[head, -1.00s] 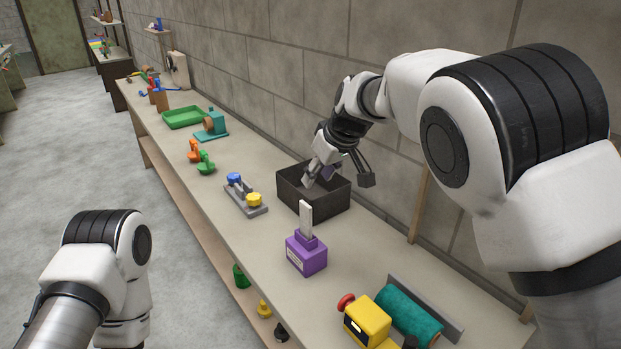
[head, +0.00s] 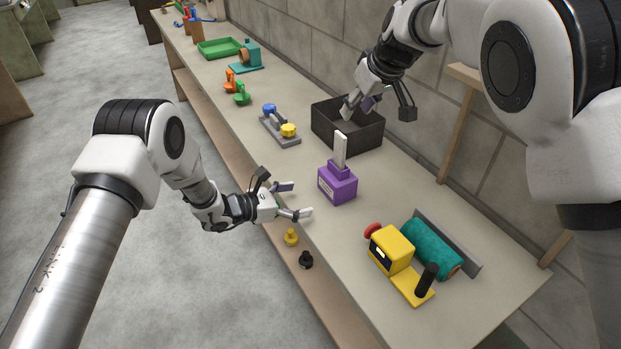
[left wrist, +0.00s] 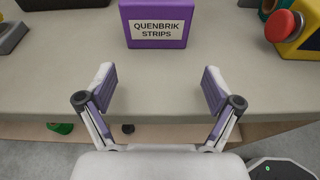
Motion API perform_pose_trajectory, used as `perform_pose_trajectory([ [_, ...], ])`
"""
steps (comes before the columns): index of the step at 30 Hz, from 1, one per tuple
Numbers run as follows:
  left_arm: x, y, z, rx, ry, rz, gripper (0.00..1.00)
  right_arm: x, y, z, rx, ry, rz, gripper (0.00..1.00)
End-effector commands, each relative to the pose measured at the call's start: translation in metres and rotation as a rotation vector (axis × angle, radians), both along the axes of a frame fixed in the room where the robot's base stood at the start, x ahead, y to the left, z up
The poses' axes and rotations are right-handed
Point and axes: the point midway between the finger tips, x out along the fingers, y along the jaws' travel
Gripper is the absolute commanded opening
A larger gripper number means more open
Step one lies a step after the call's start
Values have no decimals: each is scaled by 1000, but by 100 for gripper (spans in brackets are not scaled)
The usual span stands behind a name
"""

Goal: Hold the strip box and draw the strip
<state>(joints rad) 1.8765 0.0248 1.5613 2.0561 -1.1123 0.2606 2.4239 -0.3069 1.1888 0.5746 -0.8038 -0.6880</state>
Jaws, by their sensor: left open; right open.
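The purple strip box (head: 337,184) stands upright on the bench, with a pale strip (head: 340,150) sticking up from its top. In the left wrist view the box (left wrist: 155,12) shows its label, "QUENBRIK STRIPS", straight ahead of the fingers; its top is out of frame. My left gripper (head: 291,200) is open and empty at the bench's front edge, short of the box and apart from it. It also shows in the left wrist view (left wrist: 158,88) with fingers spread wide. My right gripper (head: 357,106) is open at the black open bin (head: 335,135), behind the box.
A yellow machine (head: 392,250) with a red button and a teal roll (head: 430,245) stand right of the box. Small pegs (head: 291,237) sit on the lower shelf (head: 320,295). Bench (head: 300,175) around the box is clear.

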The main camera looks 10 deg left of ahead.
Motion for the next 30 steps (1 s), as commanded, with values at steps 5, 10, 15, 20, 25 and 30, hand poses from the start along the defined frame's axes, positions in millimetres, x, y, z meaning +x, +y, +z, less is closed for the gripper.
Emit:
perform_pose_trajectory([
  [5, 28, -31, 40, -218, -131, 16, 91, 0, 0, 0, 0, 0, 0, 42],
  [10, 38, -44, 47, -254, -152, 16, 91, 0, 0, 0, 0, 0, 0, 42],
  [15, 56, -70, 46, -252, -151, 14, 91, 0, 0, 0, 0, 0, 0, 42],
  [20, 70, -90, 46, -252, -149, 14, 91, 0, 0, 0, 0, 0, 0, 42],
  [25, 76, -97, 47, -252, -149, 18, 91, 0, 0, 0, 0, 0, 0, 42],
  [30, 76, -97, 47, -251, -148, 17, 91, 0, 0, 0, 0, 0, 0, 42],
])
